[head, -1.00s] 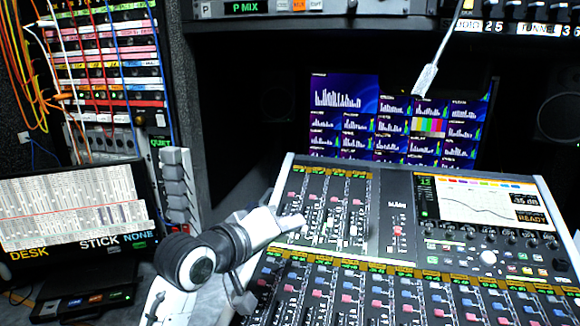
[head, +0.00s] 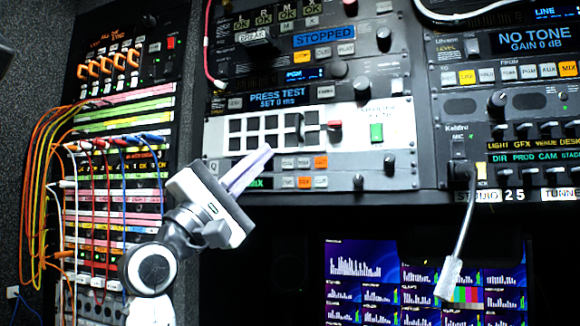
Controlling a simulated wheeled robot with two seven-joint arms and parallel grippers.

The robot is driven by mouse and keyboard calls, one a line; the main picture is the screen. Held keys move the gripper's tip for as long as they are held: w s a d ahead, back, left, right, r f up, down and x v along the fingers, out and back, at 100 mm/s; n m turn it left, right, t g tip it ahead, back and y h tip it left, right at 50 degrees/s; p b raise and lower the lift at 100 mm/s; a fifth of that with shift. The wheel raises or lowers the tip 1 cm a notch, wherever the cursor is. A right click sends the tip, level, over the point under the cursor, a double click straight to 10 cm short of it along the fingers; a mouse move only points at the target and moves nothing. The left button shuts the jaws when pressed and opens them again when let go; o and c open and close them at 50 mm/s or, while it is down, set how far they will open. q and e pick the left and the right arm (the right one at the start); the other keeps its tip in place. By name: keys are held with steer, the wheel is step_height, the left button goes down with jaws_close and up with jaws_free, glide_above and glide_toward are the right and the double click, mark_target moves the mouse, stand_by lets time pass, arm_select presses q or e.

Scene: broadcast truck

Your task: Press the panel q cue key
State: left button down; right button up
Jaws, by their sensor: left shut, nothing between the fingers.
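The panel q row (head: 213,166) is in the rack at upper centre, marked with a Q at its left end. Its small keys (head: 304,162) sit in a row to the right, the rightmost lit orange; their lettering is too small to read, so I cannot tell which is cue. A similar row with a green display ending in MIX (head: 256,183) lies just below. My left gripper (head: 266,151) is shut and empty. Its fingertips overlap the panel q display, left of the keys; I cannot tell whether they touch. My right gripper is not in view.
A patch bay with coloured cables (head: 120,180) stands left.

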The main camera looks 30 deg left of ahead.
mark_target(288, 164)
arm_select(q)
steer(key=shift+y, duration=0.3)
steer(key=shift+w+a, duration=0.35)
steer(key=shift+w, duration=1.1)
steer(key=shift+w+a, duration=0.3)
steer(key=shift+w, duration=1.1)
steer(key=shift+w+a, duration=0.35)
steer(key=shift+w, duration=1.1)
steer(key=shift+w+a, duration=0.1)
steer(key=shift+w, duration=0.3)
steer(key=shift+w+a+p, duration=0.1)
steer(key=shift+w+p, duration=0.2)
steer(key=shift+s, duration=0.1)
steer(key=shift+s+d+f, duration=0.1)
steer(key=shift+s+d, duration=0.1)
steer(key=shift+s, duration=0.4)
